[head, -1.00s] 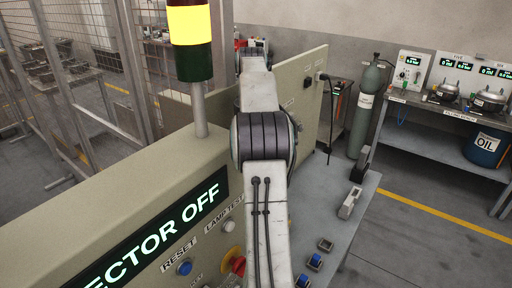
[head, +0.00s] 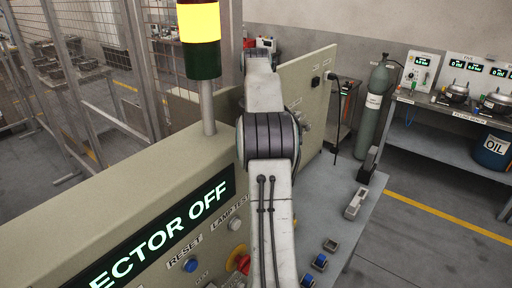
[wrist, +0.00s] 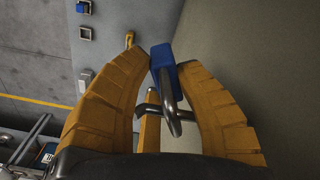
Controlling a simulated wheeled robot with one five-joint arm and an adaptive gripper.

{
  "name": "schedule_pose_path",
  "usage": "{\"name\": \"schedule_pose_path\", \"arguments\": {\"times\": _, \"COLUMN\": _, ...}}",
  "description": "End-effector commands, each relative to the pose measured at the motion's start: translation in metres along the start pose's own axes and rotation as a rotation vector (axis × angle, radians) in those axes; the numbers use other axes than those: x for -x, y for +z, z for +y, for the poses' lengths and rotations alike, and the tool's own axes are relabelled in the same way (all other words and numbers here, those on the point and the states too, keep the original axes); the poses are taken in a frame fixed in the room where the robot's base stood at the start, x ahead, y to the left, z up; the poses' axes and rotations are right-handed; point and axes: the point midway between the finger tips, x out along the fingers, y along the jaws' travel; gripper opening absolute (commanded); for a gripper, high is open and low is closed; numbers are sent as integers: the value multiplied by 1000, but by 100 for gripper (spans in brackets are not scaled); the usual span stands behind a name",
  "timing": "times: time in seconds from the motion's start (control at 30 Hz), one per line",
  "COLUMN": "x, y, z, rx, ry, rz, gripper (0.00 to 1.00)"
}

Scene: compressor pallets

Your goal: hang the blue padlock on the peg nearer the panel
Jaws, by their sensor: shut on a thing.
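My gripper (wrist: 162,66) shows in the wrist view, its two orange fingers closed around the blue padlock (wrist: 160,58). The padlock's blue body is between the fingertips, and its grey metal shackle (wrist: 172,112) points back toward the camera. A dark metal bar or loop crosses by the shackle; I cannot tell what it belongs to or whether they touch. A beige panel (wrist: 265,50) fills the right of the wrist view. In the head view my arm hides the gripper and padlock. I cannot make out the pegs for certain in either view.
A grey bench (head: 345,225) runs beside the beige panel (head: 318,95). It carries small square trays (head: 331,245), some with blue pieces, and a pale latch-like part (head: 356,203). A small yellow piece (wrist: 130,40) shows near the left fingertip. A signal lamp (head: 199,38) stands on the console.

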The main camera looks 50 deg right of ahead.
Motion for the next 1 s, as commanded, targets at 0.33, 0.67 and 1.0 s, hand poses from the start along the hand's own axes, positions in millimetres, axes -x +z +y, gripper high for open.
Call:
{"name": "schedule_pose_path", "arguments": {"times": 0.33, "x": 0, "y": 0, "z": 0, "rx": 0, "ry": 0, "rz": -1, "gripper": 47}}
{"name": "schedule_pose_path", "arguments": {"times": 0.67, "x": 0, "y": 0, "z": 0, "rx": 0, "ry": 0, "rz": -1, "gripper": 56}}
{"name": "schedule_pose_path", "arguments": {"times": 1.0, "x": 2, "y": 1, "z": 0, "rx": 1, "ry": -1, "rz": 3, "gripper": 56}}
